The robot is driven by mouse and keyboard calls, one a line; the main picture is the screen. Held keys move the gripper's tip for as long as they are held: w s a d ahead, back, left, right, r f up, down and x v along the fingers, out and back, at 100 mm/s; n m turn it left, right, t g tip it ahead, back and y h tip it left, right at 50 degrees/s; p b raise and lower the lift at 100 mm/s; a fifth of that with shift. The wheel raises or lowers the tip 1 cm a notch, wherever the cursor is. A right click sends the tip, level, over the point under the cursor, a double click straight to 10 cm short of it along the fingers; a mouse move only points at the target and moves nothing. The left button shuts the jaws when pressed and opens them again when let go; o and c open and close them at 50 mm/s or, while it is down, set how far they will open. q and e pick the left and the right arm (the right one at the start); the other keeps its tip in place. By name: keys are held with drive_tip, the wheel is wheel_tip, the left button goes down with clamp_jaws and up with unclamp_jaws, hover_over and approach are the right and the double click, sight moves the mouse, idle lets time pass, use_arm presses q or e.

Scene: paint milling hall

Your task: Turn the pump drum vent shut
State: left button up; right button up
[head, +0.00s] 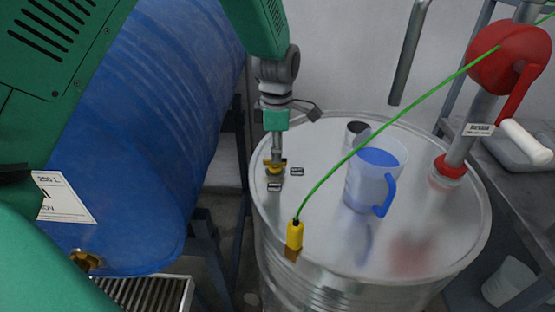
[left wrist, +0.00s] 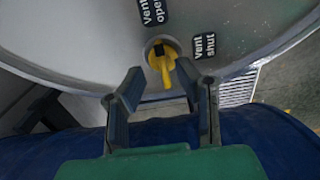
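The pump drum (head: 330,245) is a bare steel drum at the right in the head view. Its vent (head: 275,168) is a small yellow fitting near the left edge of the lid. In the left wrist view the yellow vent (left wrist: 162,60) shows a short lever, with a "Vent open" label (left wrist: 154,10) above it and a "Vent shut" label (left wrist: 205,45) to its right. My left gripper (head: 276,154) points down over the vent. Its fingers (left wrist: 159,72) are apart, with the lever between their tips; contact is not clear. My right gripper is not in view.
A translucent jug (head: 362,186) with a blue handle and a dark cup (head: 355,133) stand on the lid. A green cable (head: 340,165) runs to a yellow clamp (head: 295,236) on the rim. The red pump (head: 505,58) rises at right. A blue drum (head: 150,120) lies at left.

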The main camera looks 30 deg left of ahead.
sight(275, 165)
use_arm(q)
drive_tip(key=shift+d+f, duration=0.25)
drive_tip(key=shift+f, duration=1)
drive_tip(key=shift+a, duration=0.15)
clamp_jaws()
